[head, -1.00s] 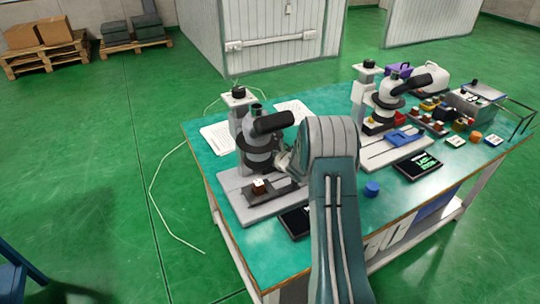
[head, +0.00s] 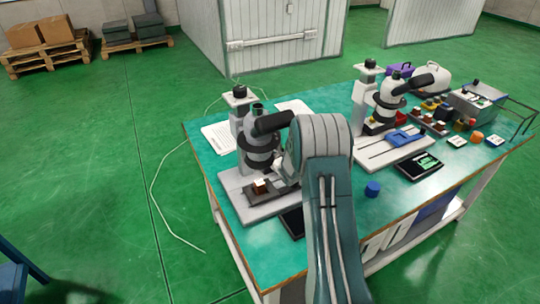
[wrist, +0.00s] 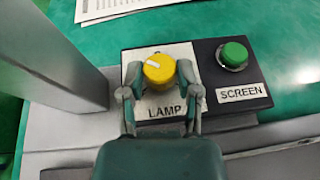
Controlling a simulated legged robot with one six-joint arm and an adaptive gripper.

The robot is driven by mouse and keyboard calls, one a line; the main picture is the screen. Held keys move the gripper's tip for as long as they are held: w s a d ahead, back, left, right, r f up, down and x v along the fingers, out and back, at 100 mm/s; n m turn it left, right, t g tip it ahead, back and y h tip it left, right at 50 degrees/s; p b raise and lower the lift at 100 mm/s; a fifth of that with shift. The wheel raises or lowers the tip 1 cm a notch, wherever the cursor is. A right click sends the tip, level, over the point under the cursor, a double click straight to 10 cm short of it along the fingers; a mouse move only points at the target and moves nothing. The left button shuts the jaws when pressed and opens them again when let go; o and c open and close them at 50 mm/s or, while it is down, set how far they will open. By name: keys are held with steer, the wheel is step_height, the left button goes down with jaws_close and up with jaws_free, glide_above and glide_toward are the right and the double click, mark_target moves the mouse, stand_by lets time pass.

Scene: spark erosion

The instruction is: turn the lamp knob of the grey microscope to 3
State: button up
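The grey microscope (head: 262,150) stands on the near left of the green table. In the wrist view its lamp knob (wrist: 158,72) is yellow, with a short white mark pointing to the upper left. It sits on a white plate labelled LAMP (wrist: 165,111). My gripper (wrist: 159,73) has one finger on each side of the knob, with small gaps seeming to show between fingers and knob. No scale numbers are readable around the knob. In the head view my arm hides the knob and my fingers.
A green button (wrist: 232,54) labelled SCREEN is right of the knob. The microscope's pale column (wrist: 50,60) rises at the left of the wrist view. A second, whiter microscope (head: 388,105) stands farther right. A blue cap (head: 372,188) and a dark display (head: 419,167) lie on the table.

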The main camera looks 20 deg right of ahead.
steer(key=o, duration=0.3)
steer(key=v, duration=1.1)
steer(key=shift+s, duration=0.4)
